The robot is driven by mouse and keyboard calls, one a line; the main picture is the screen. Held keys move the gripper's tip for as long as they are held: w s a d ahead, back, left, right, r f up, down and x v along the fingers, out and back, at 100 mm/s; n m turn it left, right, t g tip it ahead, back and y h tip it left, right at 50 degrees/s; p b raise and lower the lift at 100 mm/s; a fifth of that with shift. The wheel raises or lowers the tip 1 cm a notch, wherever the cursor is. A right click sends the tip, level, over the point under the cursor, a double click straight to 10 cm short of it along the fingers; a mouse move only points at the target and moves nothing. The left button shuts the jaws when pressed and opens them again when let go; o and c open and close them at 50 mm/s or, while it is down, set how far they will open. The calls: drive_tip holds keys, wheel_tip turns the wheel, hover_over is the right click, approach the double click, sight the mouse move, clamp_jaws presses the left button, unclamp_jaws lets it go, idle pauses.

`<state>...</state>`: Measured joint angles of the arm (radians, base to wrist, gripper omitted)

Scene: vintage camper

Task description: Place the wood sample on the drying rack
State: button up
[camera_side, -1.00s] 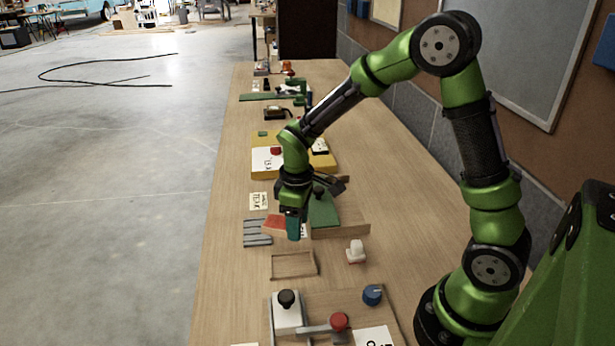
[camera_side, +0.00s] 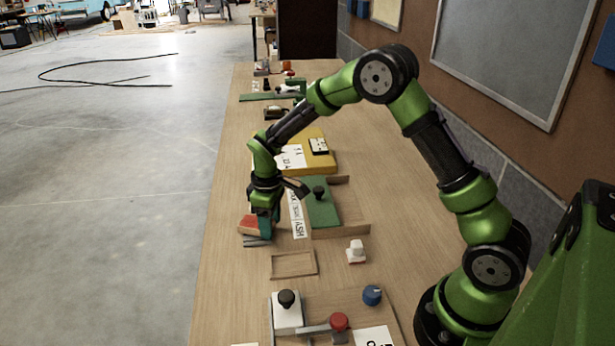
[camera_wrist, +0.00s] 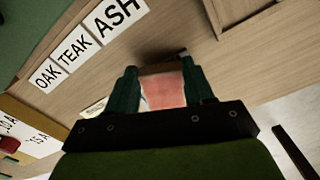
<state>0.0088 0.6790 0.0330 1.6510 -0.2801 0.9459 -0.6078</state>
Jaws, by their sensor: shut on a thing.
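My gripper (camera_side: 263,228) is shut on a reddish wood sample (camera_side: 250,224), seen at the left of the table. In the wrist view the sample (camera_wrist: 163,90) sits between the two dark green fingers (camera_wrist: 160,88), with a brown edge at its far end. The drying rack (camera_side: 256,242), a set of grey bars, lies under the gripper and sample, which hide most of it. I cannot tell whether the sample touches the bars.
A label strip reading OAK, TEAK, ASH (camera_side: 298,218) lies right of the gripper. A green block with a black knob (camera_side: 320,208) is beyond it. An empty shallow wooden tray (camera_side: 293,264) and a white-topped stamp-like piece (camera_side: 356,251) are nearer. The table's left edge is close.

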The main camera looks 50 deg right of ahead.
drive_tip(key=shift+f, duration=0.2)
drive_tip(key=o, duration=1)
drive_tip(key=shift+o, duration=0.2)
wheel_tip(320, 180, up, 12)
drive_tip(key=s+a+r+m+t+y, duration=0.1)
drive_tip(key=s+r+m+t, duration=0.25)
drive_tip(key=s+r, duration=0.65)
drive_tip(key=s+a+r+m+t+y, duration=0.1)
drive_tip(key=s+m+t, duration=0.2)
drive_tip(key=s, duration=0.9)
drive_tip(key=shift+s+a+m+t, duration=0.25)
drive_tip(key=shift+a+m+t, duration=0.1)
drive_tip(key=shift+m, duration=0.7)
